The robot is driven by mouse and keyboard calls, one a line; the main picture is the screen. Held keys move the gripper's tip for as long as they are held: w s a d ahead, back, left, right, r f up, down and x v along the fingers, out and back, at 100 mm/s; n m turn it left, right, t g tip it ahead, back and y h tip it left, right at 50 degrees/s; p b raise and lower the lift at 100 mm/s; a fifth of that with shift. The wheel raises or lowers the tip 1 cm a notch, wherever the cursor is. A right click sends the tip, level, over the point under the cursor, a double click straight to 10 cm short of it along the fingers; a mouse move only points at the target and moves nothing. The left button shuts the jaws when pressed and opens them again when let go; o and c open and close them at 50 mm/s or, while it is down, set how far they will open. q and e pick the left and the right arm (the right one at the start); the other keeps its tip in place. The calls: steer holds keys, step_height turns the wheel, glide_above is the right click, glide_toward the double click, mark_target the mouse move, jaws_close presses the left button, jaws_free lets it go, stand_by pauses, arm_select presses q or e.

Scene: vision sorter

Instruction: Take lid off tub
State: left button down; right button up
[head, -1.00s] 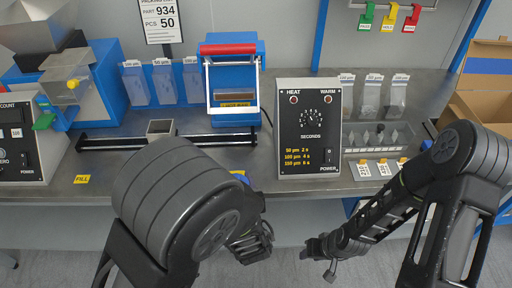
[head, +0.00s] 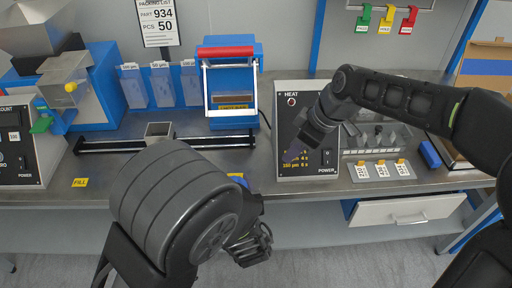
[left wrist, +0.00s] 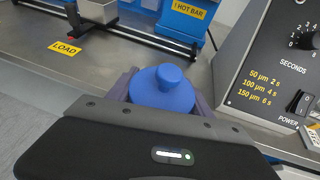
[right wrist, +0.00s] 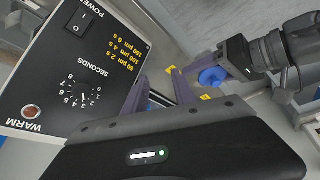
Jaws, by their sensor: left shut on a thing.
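The blue tub lid (left wrist: 172,92) with its round knob sits between the two fingers of my left gripper (left wrist: 163,102) in the left wrist view. The lid hides the tub body. The left gripper is shut on the tub near the bench's front edge. In the right wrist view the blue lid (right wrist: 212,76) shows beside my left wrist. In the head view my left arm covers most of it; a bit of blue (head: 238,177) shows. My right gripper (right wrist: 163,88) is open and empty, apart from the lid. In the head view it (head: 293,155) hangs before the sealer's control panel.
The control panel (head: 285,125) stands close behind the right gripper. The blue hot bar press (head: 230,85) and a black rail (head: 215,141) are behind the left arm. A white drawer (head: 395,211) is under the bench at right. The bench front left (head: 120,178) is clear.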

mark_target(236, 178)
steer(key=s+a+r+n+g, duration=0.2)
steer(key=s+a+r+n, duration=0.2)
steer(key=a, duration=0.5)
steer(key=shift+s+a+r+y, duration=0.3)
steer(key=shift+s+r+y, duration=0.1)
steer(key=shift+s+r, duration=0.45)
steer(key=shift+w, duration=0.1)
steer(key=x, duration=1.2)
steer(key=shift+w, duration=0.1)
jaws_close()
steer(key=shift+r, duration=0.25)
